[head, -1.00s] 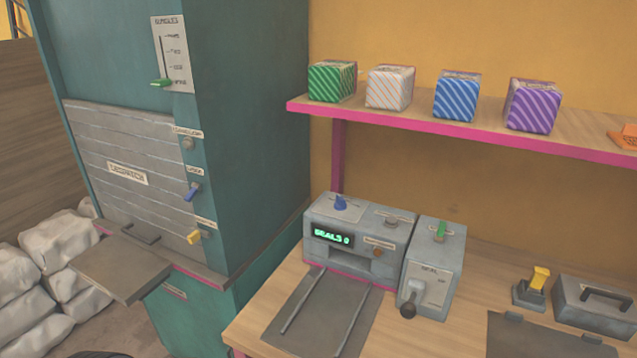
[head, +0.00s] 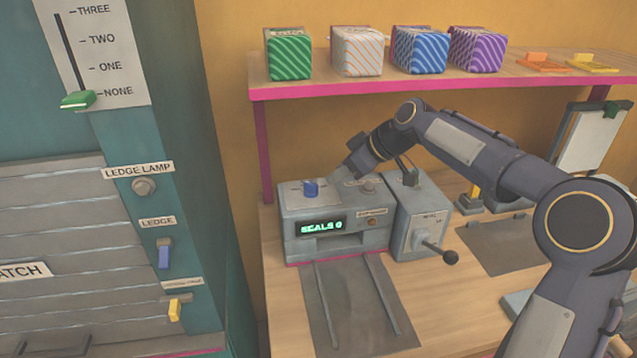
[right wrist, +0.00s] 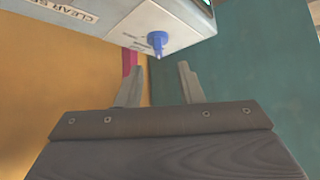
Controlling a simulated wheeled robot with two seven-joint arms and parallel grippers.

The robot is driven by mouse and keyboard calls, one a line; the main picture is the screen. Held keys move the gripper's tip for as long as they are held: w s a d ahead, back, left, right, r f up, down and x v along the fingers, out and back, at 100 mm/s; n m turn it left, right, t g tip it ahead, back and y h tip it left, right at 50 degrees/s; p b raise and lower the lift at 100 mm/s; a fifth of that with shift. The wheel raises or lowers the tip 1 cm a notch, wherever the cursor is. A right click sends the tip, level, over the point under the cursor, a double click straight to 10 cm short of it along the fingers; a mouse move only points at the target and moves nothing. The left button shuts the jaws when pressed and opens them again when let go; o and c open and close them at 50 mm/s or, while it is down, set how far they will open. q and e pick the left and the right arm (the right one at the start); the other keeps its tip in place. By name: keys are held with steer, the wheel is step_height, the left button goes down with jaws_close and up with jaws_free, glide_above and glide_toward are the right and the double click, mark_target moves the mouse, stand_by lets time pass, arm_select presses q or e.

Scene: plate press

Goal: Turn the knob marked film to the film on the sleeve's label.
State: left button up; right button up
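The sealing machine (head: 335,222) stands on the table with a green display reading SEALS 0. A blue knob (head: 310,188) sits on its top left and also shows in the right wrist view (right wrist: 157,40). Its label is too small to read, so I cannot confirm that it is the film knob. My right gripper (head: 347,172) is just right of the blue knob, above the machine top. In the right wrist view its two fingers (right wrist: 159,82) are apart and empty, with the knob beyond their tips. No sleeve label is readable. My left gripper is not in view.
A grey knob (head: 368,187) sits on the machine's top right, close to my gripper. A lever unit (head: 420,220) stands to the right. A shelf (head: 390,83) with several striped boxes runs above. A teal cabinet (head: 195,80) is at left.

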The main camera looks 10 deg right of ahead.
mark_target(315, 185)
steer(key=x, duration=0.5)
steer(key=p+x, duration=0.1)
steer(key=x, duration=0.2)
steer(key=shift+w, duration=0.35)
steer(key=shift+r, duration=0.1)
jaws_close()
